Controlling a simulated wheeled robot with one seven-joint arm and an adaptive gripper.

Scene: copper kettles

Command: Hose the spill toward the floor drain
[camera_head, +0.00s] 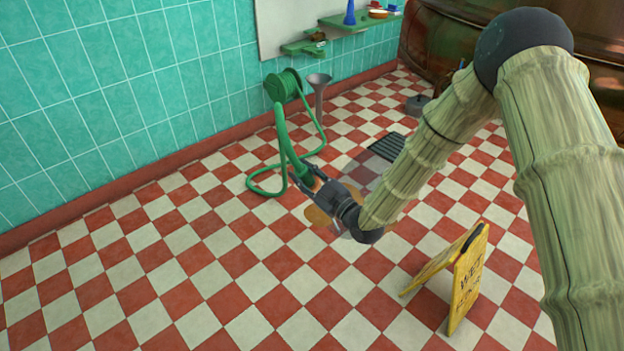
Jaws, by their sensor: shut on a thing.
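My gripper (309,183) is shut on the end of the green hose (282,140), low over the tiled floor. The hose runs back to a green reel (283,85) on the teal wall and hangs in a loop near the floor. A brownish spill (318,216) shows on the tiles just below my gripper, partly hidden by it. The dark slatted floor drain (387,146) lies beyond and to the right of the spill, partly behind my arm. I cannot see water coming from the hose.
A yellow wet-floor sign (466,278) stands at the front right. A grey funnel-topped stand (319,95) is beside the reel. A copper kettle (430,40) fills the back right. The checkered floor (150,290) at the front left is clear.

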